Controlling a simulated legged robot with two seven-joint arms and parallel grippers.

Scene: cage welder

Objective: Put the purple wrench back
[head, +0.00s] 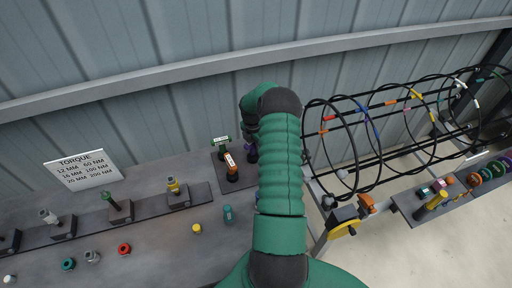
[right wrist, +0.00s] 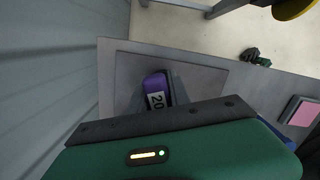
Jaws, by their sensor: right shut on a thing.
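The purple wrench (right wrist: 155,88) shows in the right wrist view as a purple end with a white "20" label, just beyond my right gripper (right wrist: 160,115), which is shut on it. In the head view a bit of the purple wrench (head: 251,154) shows beside my green right arm, which hides most of it and the gripper. A grey holder plate (head: 222,178) on the bench lies below; it also shows in the right wrist view (right wrist: 200,68). I cannot tell whether the wrench touches it. My left gripper is not in view.
An orange wrench (head: 231,165) and a green wrench (head: 220,141) stand upright beside the purple one. Several sockets and bolts stand on the bench (head: 160,250) to the left. A black wire cage (head: 390,120) is at the right. A torque sign (head: 84,171) is at the back left.

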